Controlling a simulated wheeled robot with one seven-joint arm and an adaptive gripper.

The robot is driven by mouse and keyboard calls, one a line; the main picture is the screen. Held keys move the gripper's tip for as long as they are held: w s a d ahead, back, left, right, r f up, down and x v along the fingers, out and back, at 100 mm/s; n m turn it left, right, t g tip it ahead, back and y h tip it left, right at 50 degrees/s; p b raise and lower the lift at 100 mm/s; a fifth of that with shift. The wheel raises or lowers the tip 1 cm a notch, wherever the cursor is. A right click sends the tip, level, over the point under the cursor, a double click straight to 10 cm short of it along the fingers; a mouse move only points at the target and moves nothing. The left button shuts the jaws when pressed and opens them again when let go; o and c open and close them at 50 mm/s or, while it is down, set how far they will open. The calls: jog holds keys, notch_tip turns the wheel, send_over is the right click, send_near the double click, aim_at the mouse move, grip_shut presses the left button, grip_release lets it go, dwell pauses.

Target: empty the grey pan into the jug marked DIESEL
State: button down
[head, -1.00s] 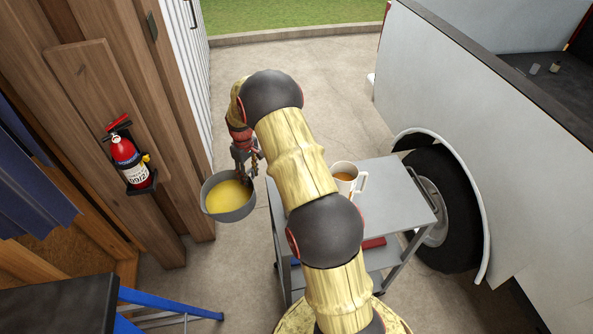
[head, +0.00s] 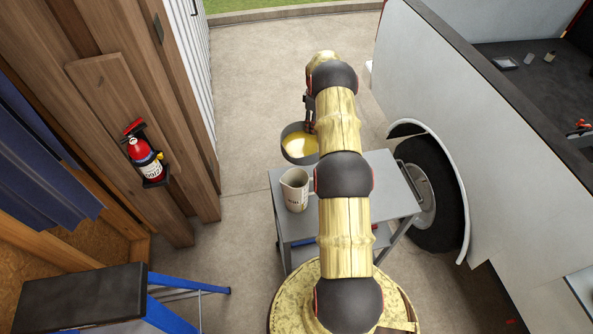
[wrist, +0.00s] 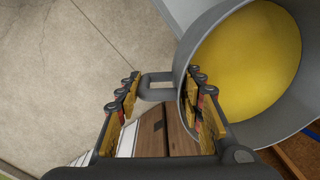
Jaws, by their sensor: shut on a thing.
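The grey pan (head: 286,158) holds yellow liquid and looks about level in the head view, beyond the cart's far left corner. It also fills the upper right of the wrist view (wrist: 275,132). My gripper (wrist: 163,82) is shut on the pan's loop handle (wrist: 158,78); in the head view my gripper (head: 309,118) is partly hidden behind my arm. A pale jug (head: 296,192) with a dark printed label stands upright on the cart, nearer than the pan and apart from it. Its label is too small to read for certain.
The grey cart (head: 391,195) has a lower shelf, and my arm crosses above it. A white pickup (head: 460,110) stands at right, a wooden wall with a fire extinguisher (head: 146,163) at left. A black-topped, blue-legged stand (head: 80,295) is at lower left. The concrete beyond is clear.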

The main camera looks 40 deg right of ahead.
jog(key=shift+s+d+r+p, duration=0.2)
jog(key=shift+s+d, duration=0.15)
jog(key=shift+d, duration=0.3)
jog(key=shift+s+d+r+p, duration=0.15)
jog(key=shift+s+d+p, duration=0.15)
jog(key=shift+d, duration=0.35)
jog(key=shift+s+d+r+p, duration=0.15)
jog(key=shift+s+d, duration=0.25)
jog(key=shift+d, duration=0.25)
jog(key=s+a+r+t+h+p, duration=0.1)
jog(key=a+r+h+p, duration=0.2)
jog(key=r, duration=0.4)
jog(key=shift+s+a+r, duration=0.15)
jog(key=shift+s+r, duration=0.15)
jog(key=shift+s, duration=0.05)
jog(key=shift+t, duration=0.3)
